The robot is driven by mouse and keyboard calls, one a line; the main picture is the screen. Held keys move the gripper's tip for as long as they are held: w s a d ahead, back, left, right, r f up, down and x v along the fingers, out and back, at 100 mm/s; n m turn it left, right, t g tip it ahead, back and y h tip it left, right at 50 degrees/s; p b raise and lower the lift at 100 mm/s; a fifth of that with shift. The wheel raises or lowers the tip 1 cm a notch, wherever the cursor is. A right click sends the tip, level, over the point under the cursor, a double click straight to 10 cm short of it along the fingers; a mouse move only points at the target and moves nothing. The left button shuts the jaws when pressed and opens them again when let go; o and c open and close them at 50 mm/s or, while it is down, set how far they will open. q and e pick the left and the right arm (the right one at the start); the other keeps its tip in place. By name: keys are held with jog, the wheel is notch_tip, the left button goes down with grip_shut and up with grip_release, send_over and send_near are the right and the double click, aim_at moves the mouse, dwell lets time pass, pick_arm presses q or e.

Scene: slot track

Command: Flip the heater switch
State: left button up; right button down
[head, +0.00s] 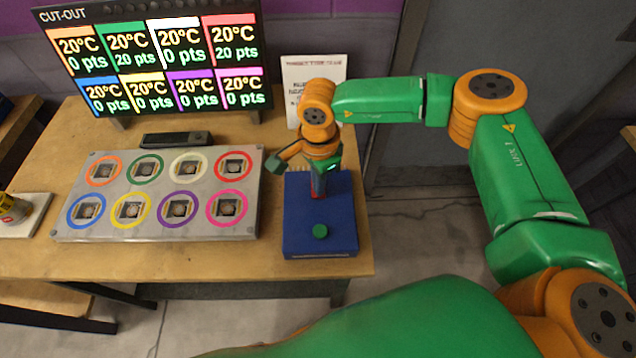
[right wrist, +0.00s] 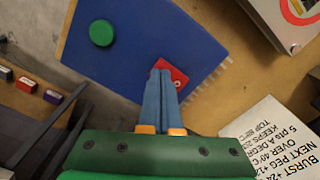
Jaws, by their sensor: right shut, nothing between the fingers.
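A blue box (head: 298,235) stands at the right end of the wooden table. It has a round green button (head: 320,231) on its near part and a small red piece (head: 314,184) on its far part, which I take for the heater switch. My right gripper (head: 318,192) points down over the red piece. In the right wrist view, its blue fingers (right wrist: 161,72) are shut and empty, with their tips at the red piece (right wrist: 177,77) and partly covering it. I cannot tell whether they touch it. The green button (right wrist: 102,33) is clear of the fingers. My left gripper is not in view.
Left of the box lies a grey panel (head: 160,217) with several coloured rings. A scoreboard screen (head: 155,65) and a white printed sign (head: 300,75) stand behind. A dark bar (head: 177,139) lies behind the panel. Bare table shows between panel and box.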

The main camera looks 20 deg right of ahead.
notch_tip(320, 180, up, 7)
jog(key=p, duration=0.4)
jog(key=shift+f, duration=0.15)
jog(key=shift+f, duration=0.1)
